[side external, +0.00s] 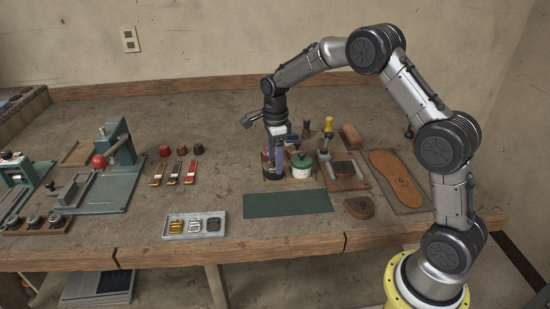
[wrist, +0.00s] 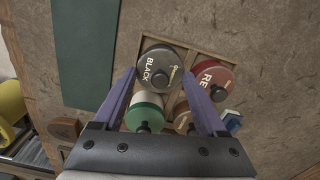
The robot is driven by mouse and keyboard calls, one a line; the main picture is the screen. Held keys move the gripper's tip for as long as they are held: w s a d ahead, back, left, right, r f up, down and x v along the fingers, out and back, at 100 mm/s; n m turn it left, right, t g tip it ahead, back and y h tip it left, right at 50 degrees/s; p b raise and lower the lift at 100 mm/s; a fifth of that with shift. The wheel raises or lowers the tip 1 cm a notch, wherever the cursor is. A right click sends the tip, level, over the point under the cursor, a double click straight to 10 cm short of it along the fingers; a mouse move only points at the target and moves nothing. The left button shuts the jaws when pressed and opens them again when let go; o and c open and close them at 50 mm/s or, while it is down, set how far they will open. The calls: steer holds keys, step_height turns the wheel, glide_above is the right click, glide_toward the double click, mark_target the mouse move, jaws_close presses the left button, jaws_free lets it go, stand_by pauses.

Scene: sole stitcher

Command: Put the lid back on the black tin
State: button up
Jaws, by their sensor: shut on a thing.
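The black tin's round dark lid (wrist: 160,66), marked "BLACK" and with a dark knob, lies between the two purple fingers of my gripper (wrist: 159,73) in the wrist view. My gripper is shut on this lid, with a finger at each side of it. The lid appears over the black tin at the upper left of a wooden tray (wrist: 182,48). The lid hides the tin's mouth, and I cannot tell if it touches the rim. In the side view my gripper (side external: 275,170) points down at the tray's near left, and its fingers partly cover the tin.
A green-lidded jar (wrist: 146,108), a red tin (wrist: 212,76) and a brown tin (wrist: 186,118) stand close around the black one. A flat dark green mat (side external: 287,204) lies in front. A grey tray of small metal parts (side external: 194,225) is at front left.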

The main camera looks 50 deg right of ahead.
steer(key=o, duration=1.2)
steer(key=shift+o, duration=0.2)
steer(key=shift+r, duration=0.1)
steer(key=shift+r, duration=3.45)
jaws_close()
steer(key=shift+f, duration=1.45)
